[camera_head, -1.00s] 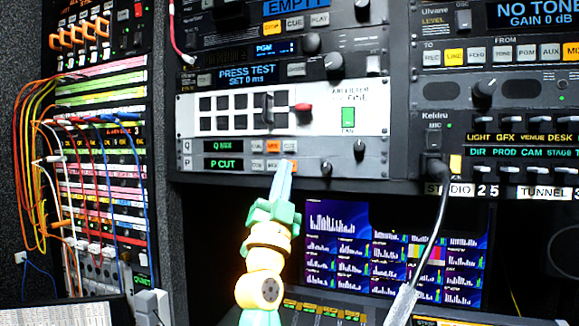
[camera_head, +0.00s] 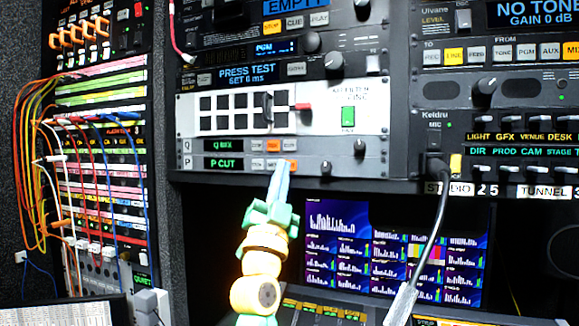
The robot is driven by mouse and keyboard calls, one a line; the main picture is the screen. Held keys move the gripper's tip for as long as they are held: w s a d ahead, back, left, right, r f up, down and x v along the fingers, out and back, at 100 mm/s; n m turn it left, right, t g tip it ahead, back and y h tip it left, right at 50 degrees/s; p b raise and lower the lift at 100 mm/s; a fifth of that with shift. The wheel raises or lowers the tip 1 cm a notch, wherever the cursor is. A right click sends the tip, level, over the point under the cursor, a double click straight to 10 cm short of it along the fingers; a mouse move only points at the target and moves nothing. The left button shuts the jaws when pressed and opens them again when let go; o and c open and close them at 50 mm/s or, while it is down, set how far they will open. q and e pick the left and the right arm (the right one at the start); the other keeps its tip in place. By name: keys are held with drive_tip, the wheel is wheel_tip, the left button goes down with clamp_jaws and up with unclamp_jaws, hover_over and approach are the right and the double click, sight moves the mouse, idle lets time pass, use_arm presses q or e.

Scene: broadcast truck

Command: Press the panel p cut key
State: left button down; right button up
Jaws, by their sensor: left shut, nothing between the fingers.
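The panel P row shows a green P CUT display (camera_head: 223,163) at the bottom left of the rack unit with the white block. My left gripper (camera_head: 283,165) points up at this row, shut and empty. Its tip overlaps the right end of the P keys and hides part of them. I cannot tell whether it touches a key. My right gripper is not in view.
The panel Q row (camera_head: 223,145) sits just above, with its own small keys. Two black knobs (camera_head: 359,147) are to the right. A black cable (camera_head: 435,230) hangs at the right, and a multiview screen (camera_head: 340,225) is behind and below.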

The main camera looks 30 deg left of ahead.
use_arm(q)
drive_tip(key=shift+s, duration=0.1)
drive_tip(key=shift+s+d, duration=0.2)
drive_tip(key=shift+s, duration=0.6)
drive_tip(key=shift+s+d, duration=0.2)
drive_tip(key=shift+s, duration=0.55)
drive_tip(key=shift+s+d, duration=0.2)
drive_tip(key=shift+s, duration=0.6)
